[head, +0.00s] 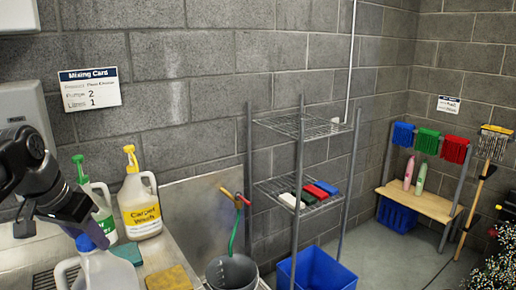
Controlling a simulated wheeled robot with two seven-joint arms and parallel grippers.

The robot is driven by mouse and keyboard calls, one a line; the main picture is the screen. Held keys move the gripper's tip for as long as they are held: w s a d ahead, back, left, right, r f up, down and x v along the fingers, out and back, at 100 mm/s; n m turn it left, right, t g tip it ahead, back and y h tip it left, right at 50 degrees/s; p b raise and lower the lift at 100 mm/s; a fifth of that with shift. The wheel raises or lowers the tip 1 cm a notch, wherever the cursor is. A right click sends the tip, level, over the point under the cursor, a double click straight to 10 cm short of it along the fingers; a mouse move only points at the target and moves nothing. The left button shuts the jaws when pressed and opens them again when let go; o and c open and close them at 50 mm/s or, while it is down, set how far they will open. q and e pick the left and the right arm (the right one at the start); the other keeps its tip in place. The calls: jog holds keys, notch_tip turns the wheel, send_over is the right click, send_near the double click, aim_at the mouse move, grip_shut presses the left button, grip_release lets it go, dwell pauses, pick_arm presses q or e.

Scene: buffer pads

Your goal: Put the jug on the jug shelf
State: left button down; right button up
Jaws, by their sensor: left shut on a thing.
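A white jug with a blue cap (100,272) is at the lower left, partly cut off by the bottom edge. My left gripper (78,222) comes in from the left, points down at its top and is shut on it; the fingers hide the exact contact. Two more jugs stand behind on the steel counter: a white one with a green pump (103,211) and one with a yellow pump and a "Carpet Wash" label (140,218). A wire rack has a bare upper shelf (302,124) and a lower shelf (298,187) holding coloured pads. No shelf is visibly labelled for jugs. My right gripper is not in view.
A green sponge (128,253) and a yellow sponge (171,279) lie on the counter. A grey bucket (232,273) is beside it, and a blue bin (316,271) is under the rack. A wooden bench (420,203) with two bottles stands at the right. A Mixing Card (90,89) hangs on the wall.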

pick_arm(q)
jog(key=shift+s+d+f, duration=0.15)
jog(key=shift+d, duration=0.45)
jog(key=w+d+f, duration=0.4)
jog(key=d+f, duration=0.4)
jog(key=f, duration=0.2)
jog(key=w+d+f+n, duration=0.1)
jog(key=w+d+f, duration=0.3)
jog(key=d+f, duration=0.4)
notch_tip(320, 180, down, 3)
jog(key=shift+w+d+r+n+y, duration=0.1)
jog(key=shift+w+d+n+y, duration=0.1)
jog(key=shift+n+y, duration=0.1)
jog(key=shift+s, duration=0.1)
jog(key=s+f, duration=0.4)
jog(key=f, duration=0.1)
dwell(0.8)
